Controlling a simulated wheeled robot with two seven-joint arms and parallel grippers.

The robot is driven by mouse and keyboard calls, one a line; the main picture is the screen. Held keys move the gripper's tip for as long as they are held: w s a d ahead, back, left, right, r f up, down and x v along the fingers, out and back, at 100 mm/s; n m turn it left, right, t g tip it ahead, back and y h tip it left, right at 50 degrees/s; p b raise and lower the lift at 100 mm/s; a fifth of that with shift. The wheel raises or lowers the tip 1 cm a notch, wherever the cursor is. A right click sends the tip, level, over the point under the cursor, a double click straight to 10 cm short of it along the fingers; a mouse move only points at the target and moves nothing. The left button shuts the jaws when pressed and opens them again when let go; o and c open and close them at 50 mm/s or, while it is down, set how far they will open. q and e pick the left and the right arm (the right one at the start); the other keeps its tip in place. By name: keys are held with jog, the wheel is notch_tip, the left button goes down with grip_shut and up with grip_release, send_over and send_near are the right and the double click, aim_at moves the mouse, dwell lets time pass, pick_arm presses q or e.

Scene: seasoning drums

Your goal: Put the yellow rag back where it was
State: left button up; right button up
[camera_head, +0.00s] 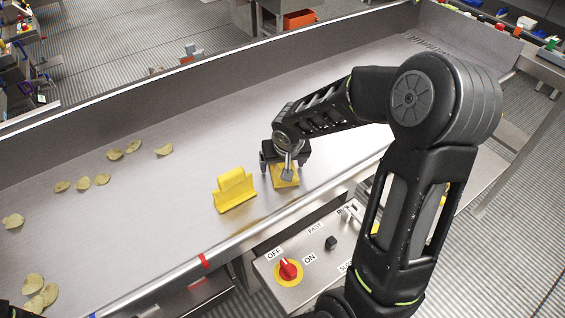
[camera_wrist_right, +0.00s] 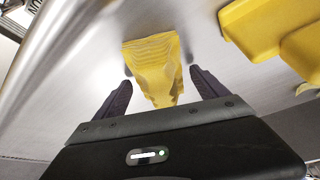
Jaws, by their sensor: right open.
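The yellow rag (camera_head: 285,177) lies on the metal conveyor surface, partly hidden under my right gripper (camera_head: 285,165) in the head view. In the right wrist view the rag (camera_wrist_right: 153,65) is a crumpled yellow cloth between the two dark fingers of my right gripper (camera_wrist_right: 157,85). The fingers are open, one on each side of it, with gaps to the cloth. Whether the fingertips touch the surface is hard to tell. My left gripper cannot be made out in the head view; only a dark bit shows at the lower left corner.
A yellow holder-like block (camera_head: 234,192) stands left of the rag, and shows in the wrist view (camera_wrist_right: 262,28). Several chips (camera_head: 102,179) lie on the conveyor (camera_head: 190,185) at left. A control box with a red knob (camera_head: 288,270) sits below the front rail.

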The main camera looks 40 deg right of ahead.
jog(key=shift+r, duration=0.15)
jog(key=shift+r, duration=0.15)
jog(key=v, duration=1.1)
jog(key=shift+s+r, duration=0.25)
jog(key=shift+r, duration=0.1)
jog(key=shift+a+f, duration=0.1)
